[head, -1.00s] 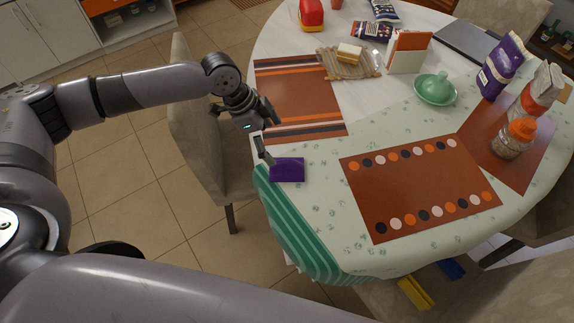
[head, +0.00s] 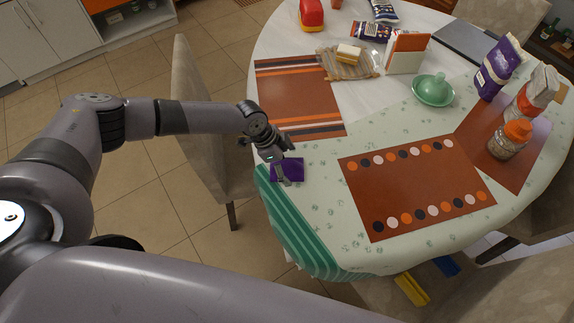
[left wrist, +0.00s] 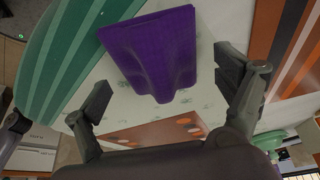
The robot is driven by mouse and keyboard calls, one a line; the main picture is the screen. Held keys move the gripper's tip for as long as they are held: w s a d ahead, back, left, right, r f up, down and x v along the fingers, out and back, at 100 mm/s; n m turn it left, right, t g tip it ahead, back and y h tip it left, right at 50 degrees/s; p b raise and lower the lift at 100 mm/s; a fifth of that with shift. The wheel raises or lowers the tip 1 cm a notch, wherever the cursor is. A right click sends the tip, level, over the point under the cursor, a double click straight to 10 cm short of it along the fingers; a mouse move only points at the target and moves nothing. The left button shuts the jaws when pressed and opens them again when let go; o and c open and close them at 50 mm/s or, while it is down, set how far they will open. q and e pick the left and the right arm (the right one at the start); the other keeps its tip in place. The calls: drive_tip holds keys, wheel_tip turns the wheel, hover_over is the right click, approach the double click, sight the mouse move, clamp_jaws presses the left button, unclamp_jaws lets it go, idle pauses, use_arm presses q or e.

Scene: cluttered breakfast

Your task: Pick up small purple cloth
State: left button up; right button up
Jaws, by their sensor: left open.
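The small purple cloth (head: 291,170) lies on the table near its left edge in the head view. In the left wrist view the cloth (left wrist: 155,50) is a folded purple piece with a wavy near edge, showing between and beyond the two fingers. My left gripper (head: 280,168) is at the cloth in the head view and covers part of it. In the left wrist view my left gripper (left wrist: 165,90) is open, one finger to each side of the cloth. I cannot tell whether the fingers touch it. My right gripper is not in view.
A striped orange-brown placemat (head: 300,98) lies behind the cloth, and a dotted placemat (head: 415,190) lies to its right. A green striped cloth (head: 300,235) hangs over the table edge. A chair (head: 205,130) stands at the left. Jars and packages (head: 510,138) stand far right.

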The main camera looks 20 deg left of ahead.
sight(287, 162)
use_arm(q)
drive_tip(key=shift+c, duration=0.4)
drive_tip(key=c, duration=1.1)
drive_tip(key=shift+r, duration=0.1)
drive_tip(key=shift+c, duration=0.2)
wheel_tip(287, 162, up, 20)
drive_tip(key=b, duration=0.2)
drive_tip(key=shift+b, duration=0.3)
